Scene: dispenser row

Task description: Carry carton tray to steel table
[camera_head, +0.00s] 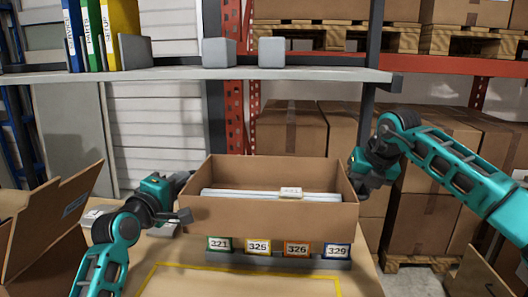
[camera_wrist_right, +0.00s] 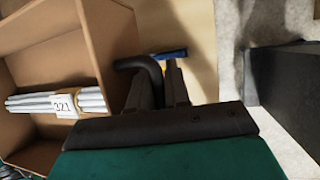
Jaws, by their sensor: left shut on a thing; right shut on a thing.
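The carton tray (camera_head: 270,218), an open brown cardboard box, is held level at the centre of the head view, in front of the dispenser row. A bundle of white rods (camera_head: 240,194) with a small label lies in it; in the right wrist view the label (camera_wrist_right: 64,106) reads 321. My left gripper (camera_head: 184,203) is shut at the tray's left end. My right gripper (camera_head: 356,182) is shut at its right end; in the wrist view its fingers (camera_wrist_right: 160,88) are at a black curved handle (camera_wrist_right: 142,70) beside the tray wall. I cannot identify the steel table.
A yellow outline (camera_head: 240,268) marks bare tabletop in front. An open carton (camera_head: 50,235) stands at the left. A shelf (camera_head: 180,76) crosses above; stacked boxes (camera_head: 420,215) stand behind.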

